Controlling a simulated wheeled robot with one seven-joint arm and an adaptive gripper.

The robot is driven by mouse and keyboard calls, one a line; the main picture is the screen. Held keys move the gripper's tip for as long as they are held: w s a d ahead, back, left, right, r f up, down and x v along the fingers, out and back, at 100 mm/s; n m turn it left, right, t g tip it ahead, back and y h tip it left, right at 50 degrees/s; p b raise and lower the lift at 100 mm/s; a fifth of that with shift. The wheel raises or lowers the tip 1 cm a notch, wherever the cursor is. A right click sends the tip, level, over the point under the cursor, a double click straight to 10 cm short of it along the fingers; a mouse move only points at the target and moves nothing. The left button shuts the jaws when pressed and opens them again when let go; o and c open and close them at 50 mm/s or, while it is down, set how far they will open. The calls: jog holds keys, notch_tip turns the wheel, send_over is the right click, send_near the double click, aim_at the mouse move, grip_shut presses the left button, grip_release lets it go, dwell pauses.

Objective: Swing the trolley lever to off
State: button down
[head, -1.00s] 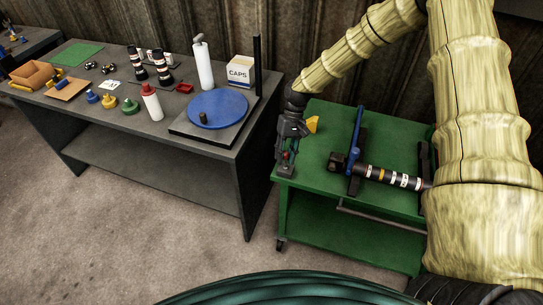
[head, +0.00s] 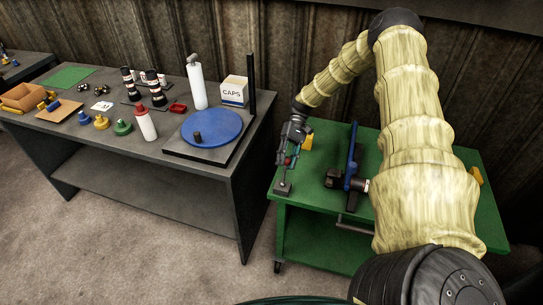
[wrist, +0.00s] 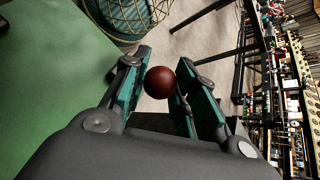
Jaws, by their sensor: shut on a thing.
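The green trolley (head: 322,215) stands right of the grey bench. A small lever base (head: 283,189) sits at the trolley's left front corner. The lever's dark red ball knob shows in the wrist view (wrist: 160,82), between the two teal finger pads. My gripper (head: 290,160) is shut on the knob, above the left edge of the trolley; it also shows in the wrist view (wrist: 160,90). The lever's rod is mostly hidden by the fingers, and no on or off marking is readable.
A blue upright bar (head: 351,158) and a dark clamp (head: 334,178) stand mid-trolley, with a shaft partly hidden by my arm. A yellow block (head: 307,142) is close to my gripper. The grey bench (head: 150,147) carries a blue turntable (head: 212,129) and bottles.

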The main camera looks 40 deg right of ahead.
jog(key=shift+w+d+f+b, duration=0.45)
jog(key=shift+d+f+b, duration=0.2)
jog(key=shift+d+b, duration=0.15)
jog(key=c, duration=1.5)
grip_release()
jog(key=o, duration=0.4)
jog(key=shift+d, duration=0.1)
jog(key=shift+w+d+r, duration=0.3)
jog(key=shift+w+r, duration=0.05)
jog(key=v, duration=1.1)
jog(key=shift+f, duration=0.1)
